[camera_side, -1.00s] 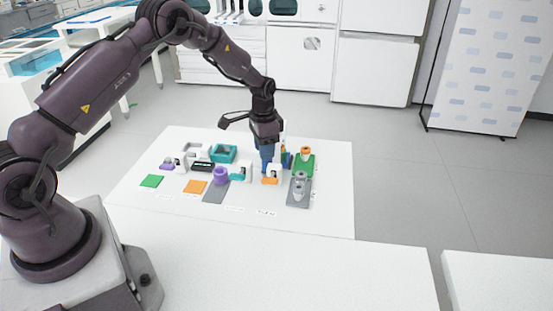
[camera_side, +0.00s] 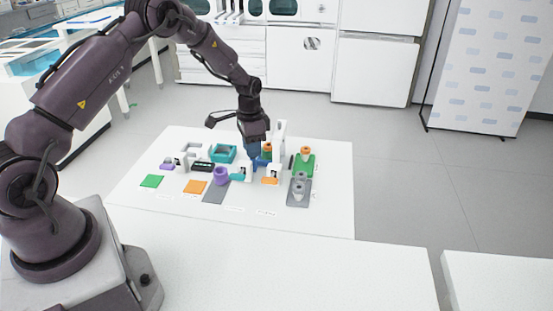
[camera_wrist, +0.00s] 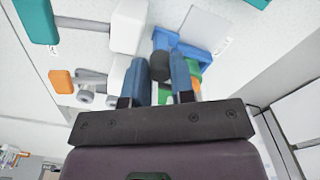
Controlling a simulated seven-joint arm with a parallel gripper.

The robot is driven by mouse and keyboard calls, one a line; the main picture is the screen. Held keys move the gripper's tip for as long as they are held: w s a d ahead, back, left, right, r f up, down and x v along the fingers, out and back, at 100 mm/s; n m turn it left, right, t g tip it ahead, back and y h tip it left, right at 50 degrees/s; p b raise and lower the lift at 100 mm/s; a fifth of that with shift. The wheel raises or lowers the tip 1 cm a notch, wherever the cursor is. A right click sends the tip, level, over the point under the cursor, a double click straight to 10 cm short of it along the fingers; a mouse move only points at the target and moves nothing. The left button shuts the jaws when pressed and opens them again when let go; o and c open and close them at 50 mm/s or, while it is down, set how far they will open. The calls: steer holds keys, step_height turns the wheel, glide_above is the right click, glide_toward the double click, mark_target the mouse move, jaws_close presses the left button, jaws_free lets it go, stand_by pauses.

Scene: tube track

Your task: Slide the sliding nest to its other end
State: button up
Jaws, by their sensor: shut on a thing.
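My gripper (camera_side: 256,156) is low over the back middle of the white table in the side view. In the wrist view its blue fingers (camera_wrist: 160,82) stand a small gap apart, around a dark round knob (camera_wrist: 160,66). I take this knob as part of the sliding nest; the fingers hide much of it. An orange and green piece (camera_wrist: 196,76) shows partly behind the right finger. In the side view an orange-topped piece (camera_side: 267,147) stands just right of the gripper. The nest's track is mostly hidden.
A white upright (camera_side: 281,138) stands close right of my gripper. Farther right are a green base (camera_side: 303,166) and a grey base (camera_side: 292,200) with a grey fixture. A purple cup (camera_side: 221,175), orange-fronted white holder (camera_side: 271,174) and teal tray (camera_side: 222,153) are nearby.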

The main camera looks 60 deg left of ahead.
steer(key=shift+s+a, duration=1.3)
steer(key=shift+a, duration=0.3)
steer(key=o, duration=0.5)
steer(key=shift+o, duration=0.2)
steer(key=shift+d, duration=0.1)
steer(key=shift+r, duration=0.15)
steer(key=shift+d+r, duration=0.1)
steer(key=shift+r, duration=2.25)
